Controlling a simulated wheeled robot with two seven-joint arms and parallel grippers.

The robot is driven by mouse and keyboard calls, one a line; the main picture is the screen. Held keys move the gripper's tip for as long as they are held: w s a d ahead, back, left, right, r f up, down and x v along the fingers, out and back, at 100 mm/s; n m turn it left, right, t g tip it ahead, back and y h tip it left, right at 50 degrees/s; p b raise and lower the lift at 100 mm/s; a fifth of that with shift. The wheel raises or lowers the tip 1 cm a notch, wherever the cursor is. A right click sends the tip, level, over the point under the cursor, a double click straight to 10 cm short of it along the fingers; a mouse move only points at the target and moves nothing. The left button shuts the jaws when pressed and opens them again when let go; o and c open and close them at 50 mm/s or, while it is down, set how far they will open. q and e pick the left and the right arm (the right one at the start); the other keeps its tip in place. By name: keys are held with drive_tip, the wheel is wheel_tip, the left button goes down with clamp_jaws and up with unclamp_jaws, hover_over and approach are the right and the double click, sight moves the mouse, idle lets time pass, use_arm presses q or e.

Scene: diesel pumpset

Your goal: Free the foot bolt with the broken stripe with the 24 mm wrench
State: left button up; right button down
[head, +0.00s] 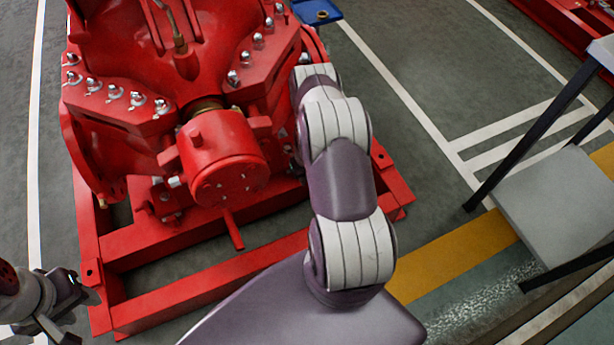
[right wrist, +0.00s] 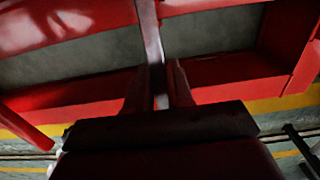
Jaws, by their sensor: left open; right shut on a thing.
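My right arm crosses the middle of the head view toward the far side of the red pump (head: 222,165), which hides its gripper there. In the right wrist view, my right gripper (right wrist: 160,82) is shut on a narrow grey metal bar, likely the handle of the wrench (right wrist: 152,35). The bar runs away from the fingers past red frame beams; its far end is out of view. My left gripper (head: 70,292) is open and empty at the lower left, apart from the pump frame. I cannot make out a foot bolt with a broken stripe in either view.
The pump sits on a red base frame (head: 200,278) on a grey floor. Several silver bolts line its upper casing. A grey table (head: 555,205) with dark legs stands at the right. A blue tray (head: 318,12) is at the top.

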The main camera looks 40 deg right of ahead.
drive_tip(key=shift+f, duration=0.2)
drive_tip(key=shift+f+b, duration=0.5)
drive_tip(key=shift+b, duration=0.1)
drive_tip(key=d+n+b, duration=0.2)
drive_tip(key=d+n, duration=0.1)
drive_tip(key=d, duration=0.1)
drive_tip(key=d+n+b, duration=0.3)
drive_tip(key=d, duration=0.1)
drive_tip(key=w+d+n+b, duration=0.1)
drive_tip(key=d+n+b, duration=0.1)
drive_tip(key=d+b, duration=0.1)
drive_tip(key=shift+d+f+n, duration=0.35)
drive_tip(key=shift+d+n, duration=0.05)
drive_tip(key=shift+d, duration=0.05)
drive_tip(key=shift+d+r+b, duration=0.2)
drive_tip(key=shift+b, duration=0.1)
